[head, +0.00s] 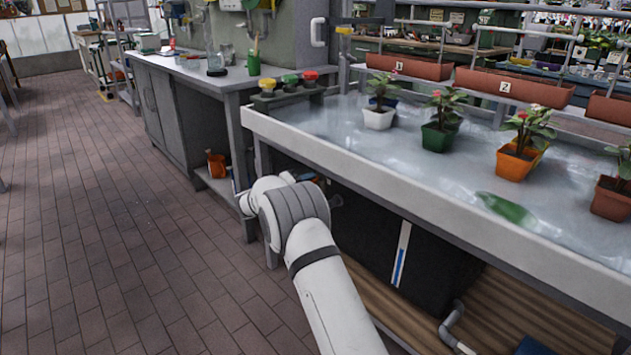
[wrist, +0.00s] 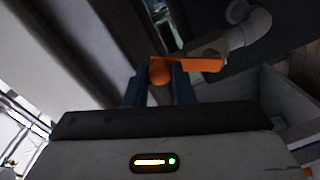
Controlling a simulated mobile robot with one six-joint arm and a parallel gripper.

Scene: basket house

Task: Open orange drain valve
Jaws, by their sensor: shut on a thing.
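The orange drain valve handle (wrist: 200,65) shows in the wrist view as a flat lever reaching right, with a rounded orange end at its left. My gripper (wrist: 160,84) has its two dark blue fingers on either side of that rounded end and is shut on it. A grey pipe elbow (wrist: 250,24) lies just beyond the lever's right end. In the head view my arm reaches under the bench's front edge and hides most of the gripper and valve.
The grey-topped bench (head: 400,140) overhangs my wrist and carries several potted plants. Below it are a dark tank (head: 436,272), a pipe (head: 452,325) and a slatted wooden shelf (head: 500,318). The brick floor to the left is clear.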

